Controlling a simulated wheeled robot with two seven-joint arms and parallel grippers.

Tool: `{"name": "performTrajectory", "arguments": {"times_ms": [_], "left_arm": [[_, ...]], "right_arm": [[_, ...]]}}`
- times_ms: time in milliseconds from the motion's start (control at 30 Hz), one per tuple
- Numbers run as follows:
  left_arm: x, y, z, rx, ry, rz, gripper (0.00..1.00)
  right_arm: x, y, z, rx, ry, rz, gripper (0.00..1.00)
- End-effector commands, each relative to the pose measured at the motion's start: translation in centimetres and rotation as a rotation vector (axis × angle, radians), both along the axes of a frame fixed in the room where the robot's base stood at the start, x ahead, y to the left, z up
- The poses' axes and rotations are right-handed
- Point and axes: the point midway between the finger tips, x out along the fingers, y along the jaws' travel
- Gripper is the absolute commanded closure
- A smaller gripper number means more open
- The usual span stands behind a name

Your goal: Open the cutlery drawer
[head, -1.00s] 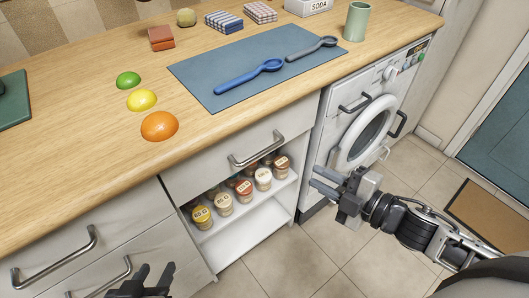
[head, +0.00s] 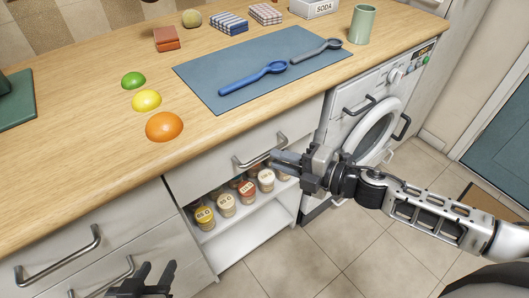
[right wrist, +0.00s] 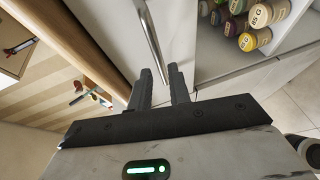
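A closed drawer front (head: 208,167) with a metal bar handle (head: 258,150) sits above an open shelf of jars. My right gripper (head: 274,160) is at the right end of this handle in the head view. In the right wrist view my right gripper (right wrist: 161,82) is open, and the handle (right wrist: 150,38) runs lengthwise ahead of it, its near end appearing between the fingers. I cannot tell whether they touch. My left gripper (head: 155,272) is low at the bottom edge, with its fingers apart and empty, near the left drawers.
Jars (head: 227,204) stand on the shelf below the drawer. A washing machine (head: 372,130) stands to the right. Two more drawer handles (head: 57,256) (head: 104,278) show at lower left. The worktop (head: 75,145) overhangs above; the floor (head: 320,255) in front is clear.

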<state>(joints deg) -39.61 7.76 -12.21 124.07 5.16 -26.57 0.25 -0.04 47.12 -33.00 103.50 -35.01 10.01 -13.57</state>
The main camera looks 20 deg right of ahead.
Motion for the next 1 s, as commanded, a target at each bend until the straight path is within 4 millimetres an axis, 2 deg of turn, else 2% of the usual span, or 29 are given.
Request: {"name": "performTrajectory", "arguments": {"times_ms": [100,300,667,733,767,1000], "left_arm": [[0.2,0.0,0.2,0.004,-0.002,0.000,0.60],[0.3,0.1,0.1,0.009,-0.001,-0.001,0.60],[0.2,0.1,-0.2,0.012,0.005,-0.002,0.60],[0.1,0.1,-0.2,0.012,0.006,-0.003,0.60],[0.1,0.1,-0.2,0.012,0.006,-0.003,0.60],[0.0,0.1,0.0,0.011,0.005,-0.003,0.60]], "right_arm": [[1.7,1.5,-0.2,0.001,-0.004,0.000,0.81],[3.2,2.9,-0.7,0.002,0.001,-0.001,0.81],[3.5,3.2,-0.9,0.000,0.001,0.000,0.81],[3.5,3.2,-0.9,0.000,0.001,-0.001,0.98],[3.5,3.2,-0.9,0.001,0.001,0.000,1.00],[3.4,3.1,-0.9,0.000,0.001,-0.001,1.00]]}}
